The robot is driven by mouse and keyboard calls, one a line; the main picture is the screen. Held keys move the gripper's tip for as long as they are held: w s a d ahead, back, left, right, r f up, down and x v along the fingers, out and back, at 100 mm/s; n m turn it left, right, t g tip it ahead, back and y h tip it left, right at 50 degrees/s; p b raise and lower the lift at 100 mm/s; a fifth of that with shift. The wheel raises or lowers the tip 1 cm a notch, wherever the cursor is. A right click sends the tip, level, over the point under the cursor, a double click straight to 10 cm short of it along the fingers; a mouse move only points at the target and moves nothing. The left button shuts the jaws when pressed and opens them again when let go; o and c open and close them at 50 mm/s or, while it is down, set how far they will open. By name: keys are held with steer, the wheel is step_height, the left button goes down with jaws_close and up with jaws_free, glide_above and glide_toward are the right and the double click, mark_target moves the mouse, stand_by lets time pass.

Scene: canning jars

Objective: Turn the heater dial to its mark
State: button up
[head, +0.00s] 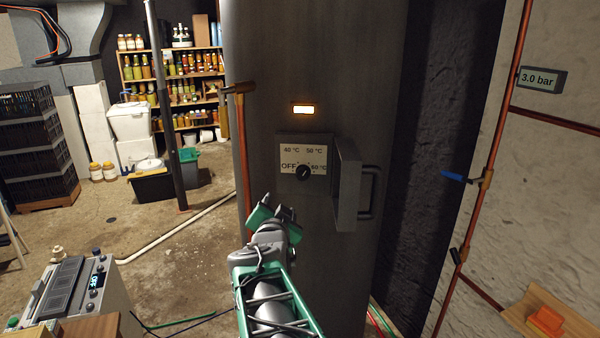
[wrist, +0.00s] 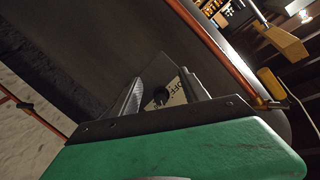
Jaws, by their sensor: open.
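The heater (head: 300,250) is a tall dark grey cylinder. Its recessed panel has a pale label plate (head: 290,156) marked OFF, 40 °C, 50 °C and 60 °C. The dial (head: 303,172) is a small black knob low on the plate; its pale line seems to point up and right, but it is too small to read surely. My gripper (head: 274,208) is open and empty, below and left of the dial in the head view. In the wrist view the dial (wrist: 161,96) shows between the two fingers, beyond them and apart; part of the plate is hidden.
The panel's door (head: 346,185), with a handle (head: 370,192), stands open right of the dial. An amber lamp (head: 303,109) glows above. A copper pipe (head: 241,160) runs up the heater's left side.

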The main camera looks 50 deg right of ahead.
mark_target(302, 176)
steer(key=s+d+r+m+h, duration=0.2)
steer(key=s+d+r, duration=0.1)
steer(key=d+r, duration=0.1)
steer(key=p+x, duration=0.2)
steer(key=x, duration=0.5)
steer(key=shift+d, duration=0.35)
jaws_close()
